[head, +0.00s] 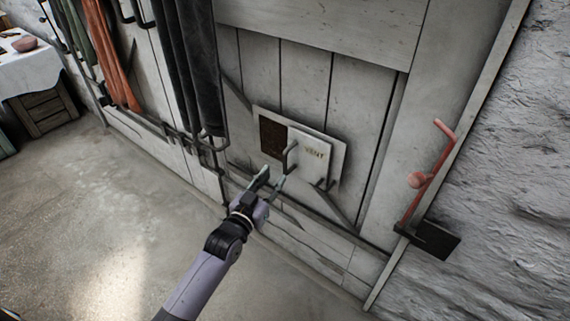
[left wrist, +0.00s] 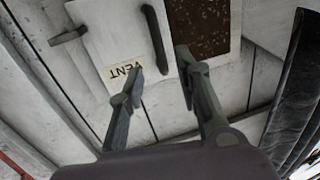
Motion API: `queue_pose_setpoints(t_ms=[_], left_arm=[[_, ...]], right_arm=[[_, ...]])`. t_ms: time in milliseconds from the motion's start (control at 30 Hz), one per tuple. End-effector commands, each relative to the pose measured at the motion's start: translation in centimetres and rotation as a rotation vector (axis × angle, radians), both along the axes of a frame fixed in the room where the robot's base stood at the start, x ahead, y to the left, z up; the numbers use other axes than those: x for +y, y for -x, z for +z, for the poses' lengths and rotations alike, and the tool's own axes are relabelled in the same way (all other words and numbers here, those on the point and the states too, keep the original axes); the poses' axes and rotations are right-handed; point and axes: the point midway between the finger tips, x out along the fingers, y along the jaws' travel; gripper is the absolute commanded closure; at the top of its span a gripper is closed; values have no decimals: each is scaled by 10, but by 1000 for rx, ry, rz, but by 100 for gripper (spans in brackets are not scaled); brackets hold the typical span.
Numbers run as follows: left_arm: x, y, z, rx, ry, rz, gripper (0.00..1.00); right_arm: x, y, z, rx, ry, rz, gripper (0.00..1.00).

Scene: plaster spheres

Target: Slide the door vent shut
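The door vent is a pale back plate (head: 338,160) on the white plank door, with a sliding cover (head: 312,148) marked VENT. The cover sits on the right, and a dark rusty mesh opening (head: 272,138) shows on the left. A dark upright bar handle (head: 290,156) stands out near the cover's left edge. My left gripper (head: 270,181) is open and empty, just below and left of the handle. In the left wrist view, which is turned over, the handle (left wrist: 156,40) lies in the gap ahead of the open fingertips (left wrist: 160,60), apart from them. My right gripper is not in view.
A dark peg (head: 325,184) juts out at the vent's lower right. Dark cloths (head: 190,60) hang on a rail left of the vent. A red lever (head: 428,172) stands at the door's right edge by the rough wall. The floor (head: 90,210) at left is clear.

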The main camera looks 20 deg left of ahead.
Motion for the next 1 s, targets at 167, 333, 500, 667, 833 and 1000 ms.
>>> queue_pose_setpoints(t_ms=[167, 333, 500, 667, 833, 1000], left_arm=[[-6, -39, -1, -3, 0, 0, 69], [-10, -66, -2, -1, 1, 0, 69], [-12, -80, -1, 0, 1, 0, 69], [-13, -83, -1, 1, 0, 0, 69], [-13, -82, -1, 1, 0, 0, 69], [-13, -82, 0, 0, 0, 0, 80]], right_arm=[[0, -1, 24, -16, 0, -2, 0], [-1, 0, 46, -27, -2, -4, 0], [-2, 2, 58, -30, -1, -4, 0], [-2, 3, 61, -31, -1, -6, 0], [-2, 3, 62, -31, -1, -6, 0], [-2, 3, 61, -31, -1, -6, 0]])
